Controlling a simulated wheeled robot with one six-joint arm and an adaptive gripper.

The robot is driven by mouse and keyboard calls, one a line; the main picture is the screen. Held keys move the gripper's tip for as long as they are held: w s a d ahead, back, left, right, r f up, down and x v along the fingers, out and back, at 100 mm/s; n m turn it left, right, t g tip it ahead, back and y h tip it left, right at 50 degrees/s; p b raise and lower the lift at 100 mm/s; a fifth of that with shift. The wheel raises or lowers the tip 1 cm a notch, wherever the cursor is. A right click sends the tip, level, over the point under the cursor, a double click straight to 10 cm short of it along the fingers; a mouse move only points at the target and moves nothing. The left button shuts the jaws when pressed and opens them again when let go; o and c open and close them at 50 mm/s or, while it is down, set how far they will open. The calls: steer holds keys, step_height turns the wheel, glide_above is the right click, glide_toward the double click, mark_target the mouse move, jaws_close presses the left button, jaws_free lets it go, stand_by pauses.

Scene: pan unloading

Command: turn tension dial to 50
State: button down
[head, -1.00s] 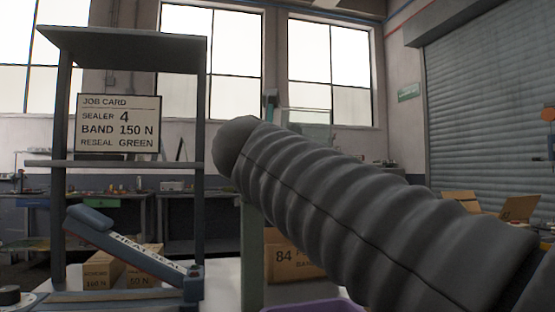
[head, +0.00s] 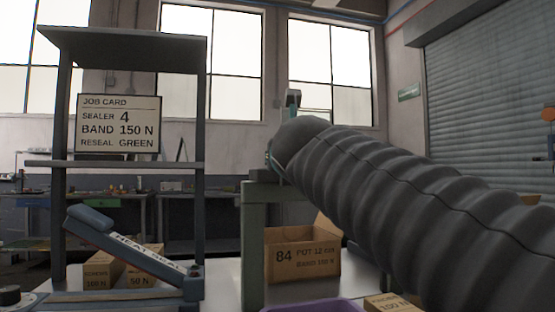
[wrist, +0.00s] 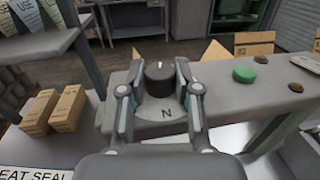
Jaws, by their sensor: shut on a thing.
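The tension dial, a black round knob (wrist: 159,74) with a white pointer mark, stands on a grey panel (wrist: 225,100) in the wrist view. Its mark points to the far side, and an N is printed on the near side of its base. The scale numbers cannot be read. My gripper (wrist: 158,88) has one finger on each side of the knob and is shut on it. In the head view my arm hides the dial and most of the gripper.
A green button (wrist: 244,74) sits right of the dial. A job card (head: 118,124) reads sealer 4, band 150 N, reseal green. A heat sealer (head: 130,248) stands at left.

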steer(key=shift+r, duration=0.15)
steer(key=c, duration=0.8)
jaws_free()
steer(key=s, duration=1.2)
steer(key=shift+d, duration=0.2)
